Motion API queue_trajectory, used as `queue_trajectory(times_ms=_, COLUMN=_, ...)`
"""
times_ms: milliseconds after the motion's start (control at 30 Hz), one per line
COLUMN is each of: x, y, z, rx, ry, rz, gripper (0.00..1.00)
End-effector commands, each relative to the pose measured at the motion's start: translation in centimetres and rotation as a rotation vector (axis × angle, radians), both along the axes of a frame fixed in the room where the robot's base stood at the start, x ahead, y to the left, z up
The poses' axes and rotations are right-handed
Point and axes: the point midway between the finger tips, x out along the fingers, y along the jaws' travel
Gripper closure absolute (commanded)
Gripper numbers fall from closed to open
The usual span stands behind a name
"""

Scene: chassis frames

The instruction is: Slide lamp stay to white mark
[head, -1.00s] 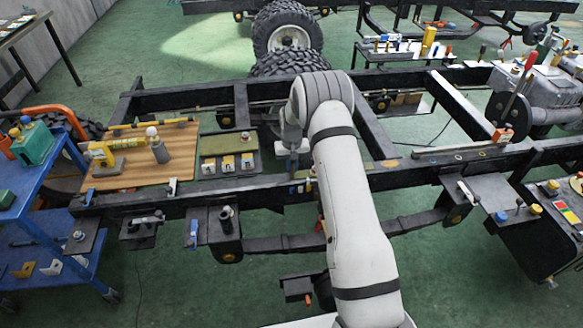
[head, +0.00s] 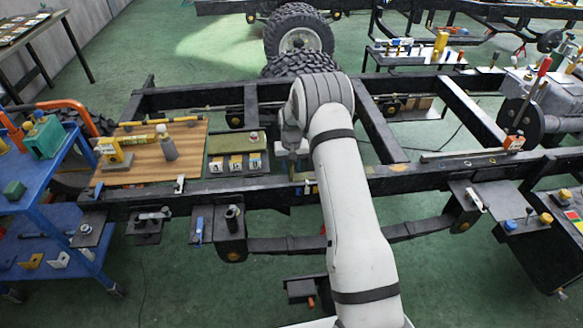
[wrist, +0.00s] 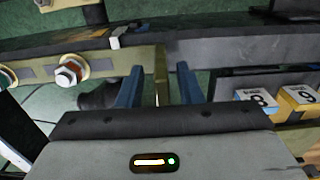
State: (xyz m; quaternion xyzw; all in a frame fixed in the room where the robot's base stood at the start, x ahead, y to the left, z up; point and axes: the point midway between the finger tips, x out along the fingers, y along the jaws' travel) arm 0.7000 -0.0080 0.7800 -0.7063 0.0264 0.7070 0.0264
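In the wrist view, my gripper (wrist: 159,70) has two blue fingers spread apart. An upright olive-tan bar (wrist: 161,88), which looks like the lamp stay, stands between them. A gap shows on each side of the bar. Its top meets the dark rail (wrist: 220,49), and its lower end is hidden behind my gripper body. A small white patch (wrist: 115,42) on the rail edge, possibly the white mark, lies left of the bar. In the head view, my arm hides most of the gripper and the bar, at the middle of the chassis frame.
A hex bolt (wrist: 70,72) sits on a tan plate at the left in the wrist view. Numbered blocks (wrist: 258,101) stand close on the right. In the head view, a wooden board (head: 140,166) with tools and a blue cart (head: 70,212) lie left.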

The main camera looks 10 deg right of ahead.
Motion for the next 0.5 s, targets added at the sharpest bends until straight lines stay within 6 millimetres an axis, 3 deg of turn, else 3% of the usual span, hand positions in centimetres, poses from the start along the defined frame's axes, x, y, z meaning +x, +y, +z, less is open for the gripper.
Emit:
queue_trajectory(times_ms=300, x=0.1, y=0.0, z=5.0, rx=0.000, ry=-0.004, rz=0.001, gripper=0.67)
queue_trajectory(times_ms=500, x=0.1, y=0.0, z=7.2, rx=0.000, ry=-0.002, rz=0.000, gripper=0.67)
